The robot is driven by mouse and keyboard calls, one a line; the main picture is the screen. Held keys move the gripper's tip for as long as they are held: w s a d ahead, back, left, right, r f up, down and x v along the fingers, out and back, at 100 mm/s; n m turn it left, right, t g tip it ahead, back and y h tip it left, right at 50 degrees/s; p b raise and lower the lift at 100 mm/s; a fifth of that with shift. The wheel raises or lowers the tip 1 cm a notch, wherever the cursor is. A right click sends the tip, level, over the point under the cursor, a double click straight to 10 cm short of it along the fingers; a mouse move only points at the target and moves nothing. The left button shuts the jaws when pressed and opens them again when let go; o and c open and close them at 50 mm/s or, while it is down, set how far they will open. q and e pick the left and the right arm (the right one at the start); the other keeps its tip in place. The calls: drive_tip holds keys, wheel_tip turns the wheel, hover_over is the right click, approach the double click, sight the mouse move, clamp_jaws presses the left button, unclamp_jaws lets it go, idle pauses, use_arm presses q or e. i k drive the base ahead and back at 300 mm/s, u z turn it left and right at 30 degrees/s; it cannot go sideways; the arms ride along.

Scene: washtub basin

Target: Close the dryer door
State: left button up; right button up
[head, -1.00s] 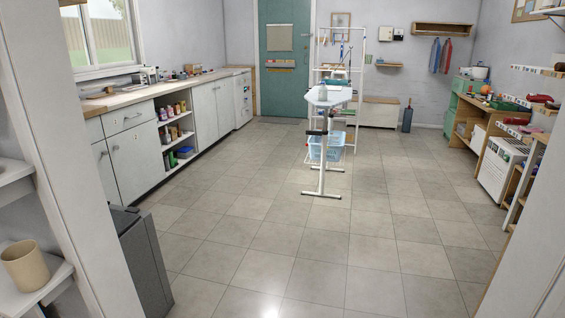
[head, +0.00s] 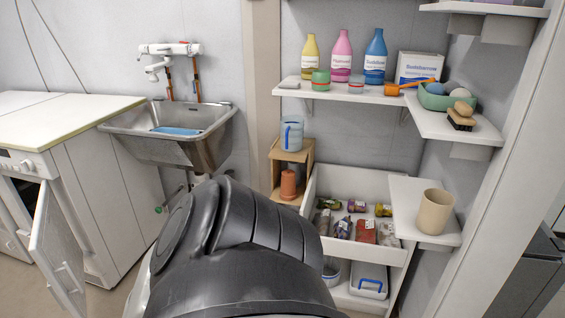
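A white machine (head: 110,215) that looks like the dryer stands at the left, with a light worktop and a control panel on its front. Its white door (head: 58,250) stands open, swung out from the front at the lower left. The door's lower part runs near the bottom of the picture. Neither of my grippers shows. A large black part of my own arm or body fills the lower middle and hides the floor there.
A steel sink (head: 180,135) hangs on the wall right of the machine. A small wooden shelf holds a blue-white mug (head: 291,134). A white drawer unit (head: 345,185), a wall shelf with bottles (head: 375,58) and a beige cup (head: 435,210) are at the right.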

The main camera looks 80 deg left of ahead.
sight(54, 246)
drive_tip(key=u, duration=4.15)
drive_tip(key=i, duration=1.65)
